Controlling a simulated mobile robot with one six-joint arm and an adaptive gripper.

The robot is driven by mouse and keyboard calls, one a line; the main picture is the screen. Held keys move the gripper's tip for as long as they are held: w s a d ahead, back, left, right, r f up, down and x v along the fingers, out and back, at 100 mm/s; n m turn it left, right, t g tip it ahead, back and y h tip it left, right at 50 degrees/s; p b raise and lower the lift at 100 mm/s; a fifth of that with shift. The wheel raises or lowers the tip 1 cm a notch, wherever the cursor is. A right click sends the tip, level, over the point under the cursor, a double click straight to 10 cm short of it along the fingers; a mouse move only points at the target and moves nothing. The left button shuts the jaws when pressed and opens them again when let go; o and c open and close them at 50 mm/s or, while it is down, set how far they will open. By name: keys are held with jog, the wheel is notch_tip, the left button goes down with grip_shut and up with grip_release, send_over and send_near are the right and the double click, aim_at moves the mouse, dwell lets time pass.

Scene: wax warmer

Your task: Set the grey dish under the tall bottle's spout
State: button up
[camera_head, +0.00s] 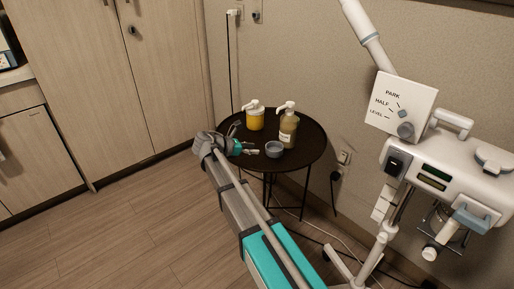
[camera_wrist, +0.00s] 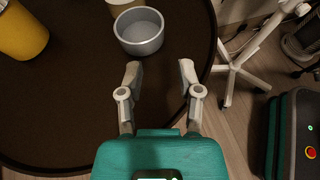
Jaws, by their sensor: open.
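The grey dish (camera_head: 274,149) stands on the round dark table in the head view. It shows in the wrist view (camera_wrist: 140,32) just beyond my fingertips. The tall bottle (camera_head: 288,128), olive-tan with a white pump spout and a pale label, stands right behind the dish. In the wrist view only part of a pale bottle base (camera_wrist: 126,5) shows at the top edge. My gripper (camera_head: 254,149) is left of the dish in the head view. In the wrist view my gripper (camera_wrist: 160,68) has its fingers apart, with nothing between them. The dish lies ahead of them, slightly left.
A shorter yellow bottle (camera_head: 255,118) with a white pump stands left of the tall bottle. The round table (camera_head: 311,150) has bare space at its right and front. A white machine on a stand (camera_head: 440,170) is to the right. Cables hang at the wall.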

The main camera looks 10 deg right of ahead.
jog(key=shift+s, duration=0.1)
dwell(0.6)
jog(key=s+d+f+m+g+y, duration=0.1)
jog(key=s+d+f+m+y, duration=0.2)
jog(key=s+m, duration=0.4)
jog(key=s+d+f+m+g+y, duration=0.1)
jog(key=s+d+f+m+y, duration=0.3)
jog(key=s+m, duration=0.3)
jog(key=s+d+f+m+g+y, duration=0.2)
jog(key=s+m+y, duration=0.4)
jog(key=s, duration=0.4)
notch_tip(320, 180, down, 2)
jog(key=shift+s+d+f+m, duration=0.2)
jog(key=shift+s+d+m, duration=0.1)
jog(key=shift+d+m, duration=0.45)
